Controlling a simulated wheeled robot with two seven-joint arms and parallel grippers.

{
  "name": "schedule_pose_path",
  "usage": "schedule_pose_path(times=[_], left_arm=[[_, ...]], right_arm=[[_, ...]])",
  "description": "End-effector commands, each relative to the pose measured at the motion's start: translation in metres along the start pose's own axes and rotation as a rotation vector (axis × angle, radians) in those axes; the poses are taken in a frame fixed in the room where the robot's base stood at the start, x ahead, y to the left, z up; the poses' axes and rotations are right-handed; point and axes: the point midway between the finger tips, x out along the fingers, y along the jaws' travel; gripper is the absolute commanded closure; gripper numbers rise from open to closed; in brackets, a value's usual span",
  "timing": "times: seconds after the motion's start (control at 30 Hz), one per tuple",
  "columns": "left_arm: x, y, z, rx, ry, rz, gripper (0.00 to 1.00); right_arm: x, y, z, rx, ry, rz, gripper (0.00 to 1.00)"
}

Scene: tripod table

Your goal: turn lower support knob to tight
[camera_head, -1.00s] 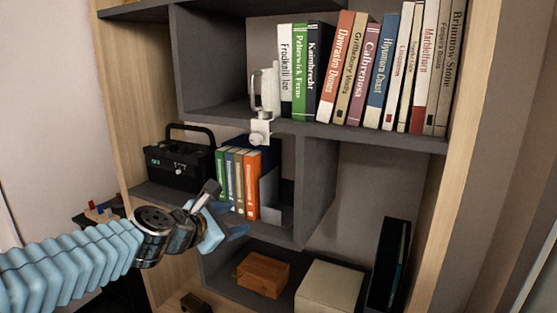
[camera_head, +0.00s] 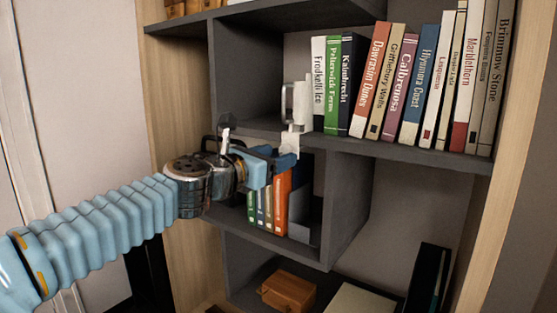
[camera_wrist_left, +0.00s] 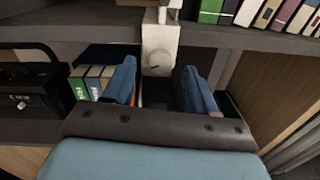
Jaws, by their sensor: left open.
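A white bracket (camera_head: 290,140) is clamped on the front edge of the grey shelf, with an upright white part (camera_head: 301,105) above it beside the books. In the left wrist view the bracket's lower body (camera_wrist_left: 160,38) hangs below the shelf edge and carries a round knob (camera_wrist_left: 157,62) on its front. In the head view the knob is hidden behind my left gripper (camera_head: 279,160). My left gripper is open, its two blue fingers on either side of the knob in the left wrist view (camera_wrist_left: 158,72). I cannot tell whether they touch it. My right gripper is not in view.
Tall books (camera_head: 400,85) stand on the shelf above, right of the bracket. Smaller books (camera_head: 268,205) stand in the compartment below. A black toolbox (camera_wrist_left: 30,90) is at the left in the wrist view. The right compartment (camera_head: 400,205) is mostly empty.

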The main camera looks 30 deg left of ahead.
Motion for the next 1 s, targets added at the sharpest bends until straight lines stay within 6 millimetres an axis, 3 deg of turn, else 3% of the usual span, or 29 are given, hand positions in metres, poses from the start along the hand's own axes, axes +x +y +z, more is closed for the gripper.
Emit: schedule_pose_path(times=[0.13,0.47,0.8,1.0], left_arm=[[0.013,0.0,-0.001,0.0,0.001,-0.001,0.43],[0.016,0.0,0.0,0.001,0.0,0.001,0.45],[0.016,0.0,0.0,0.001,0.001,0.0,0.97],[0.016,0.0,0.0,0.011,0.001,0.0,0.99]], right_arm=[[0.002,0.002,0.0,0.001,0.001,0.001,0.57],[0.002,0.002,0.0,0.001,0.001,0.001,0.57],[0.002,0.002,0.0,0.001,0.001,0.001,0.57],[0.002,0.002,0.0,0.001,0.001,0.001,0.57]])
